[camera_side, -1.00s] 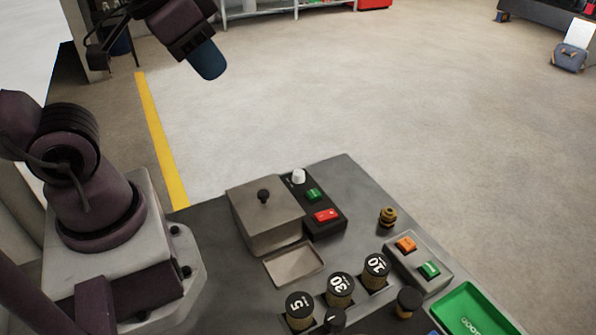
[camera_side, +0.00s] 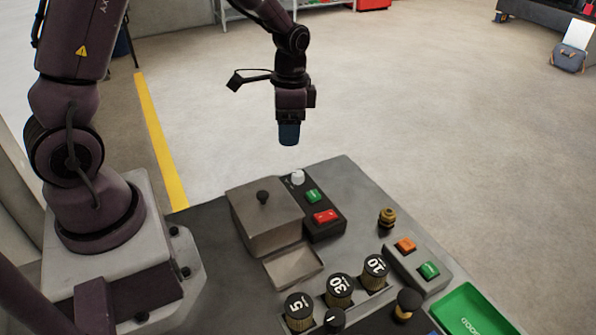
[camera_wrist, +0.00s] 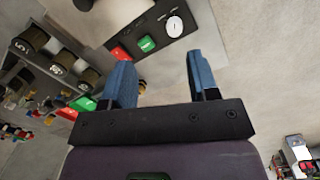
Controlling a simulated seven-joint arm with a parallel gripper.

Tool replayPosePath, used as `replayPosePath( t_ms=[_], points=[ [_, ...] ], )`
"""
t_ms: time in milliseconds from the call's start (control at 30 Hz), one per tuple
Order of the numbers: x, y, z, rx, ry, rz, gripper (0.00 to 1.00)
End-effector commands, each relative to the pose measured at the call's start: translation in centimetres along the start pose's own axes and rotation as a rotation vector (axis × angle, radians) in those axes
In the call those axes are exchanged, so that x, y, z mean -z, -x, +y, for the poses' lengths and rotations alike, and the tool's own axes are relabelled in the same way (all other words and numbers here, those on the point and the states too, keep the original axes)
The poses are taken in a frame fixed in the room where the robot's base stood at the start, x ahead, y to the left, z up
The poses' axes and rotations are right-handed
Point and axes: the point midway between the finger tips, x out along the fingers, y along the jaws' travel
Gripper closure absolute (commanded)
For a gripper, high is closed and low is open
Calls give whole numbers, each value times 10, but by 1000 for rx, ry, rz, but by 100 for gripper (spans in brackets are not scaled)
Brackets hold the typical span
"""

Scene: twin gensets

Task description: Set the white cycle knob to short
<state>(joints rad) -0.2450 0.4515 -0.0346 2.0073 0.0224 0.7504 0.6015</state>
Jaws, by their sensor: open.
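The white cycle knob (camera_side: 298,177) stands at the far end of a dark control panel, beside a grey lidded box. In the wrist view the knob (camera_wrist: 175,26) is a round white dial with a dark pointer mark, beyond my fingers and slightly above the gap between them. Its printed labels are too small to read. My gripper (camera_side: 289,140) points down above the far end of the panel, apart from the knob. In the wrist view its two blue fingers (camera_wrist: 160,75) are spread with nothing between them.
A green button (camera_side: 313,195) and a red switch (camera_side: 326,216) sit near the knob on the same panel. The grey box (camera_side: 262,222) with a black lid handle is directly left. Weights marked 5, 30 and 10 (camera_side: 340,287) stand nearer. Open floor lies beyond the table.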

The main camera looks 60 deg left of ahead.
Motion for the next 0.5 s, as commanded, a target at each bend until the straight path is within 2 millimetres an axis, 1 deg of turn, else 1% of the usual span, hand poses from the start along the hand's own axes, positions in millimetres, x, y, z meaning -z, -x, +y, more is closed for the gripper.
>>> replayPosePath(
  t_ms=[33, 100, 167, 267, 367, 467, 500],
  points=[
    [9, -7, -7, 4, -65, 8, 45],
    [18, -1, -13, 31, -148, 38, 45],
    [21, 2, -15, 43, -197, 50, 45],
    [21, 0, -15, 46, -243, 50, 45],
    [22, -8, -15, 44, -254, 48, 45],
    [22, -22, -15, 43, -253, 47, 45],
    [22, -30, -15, 42, -253, 46, 45]
  ],
)
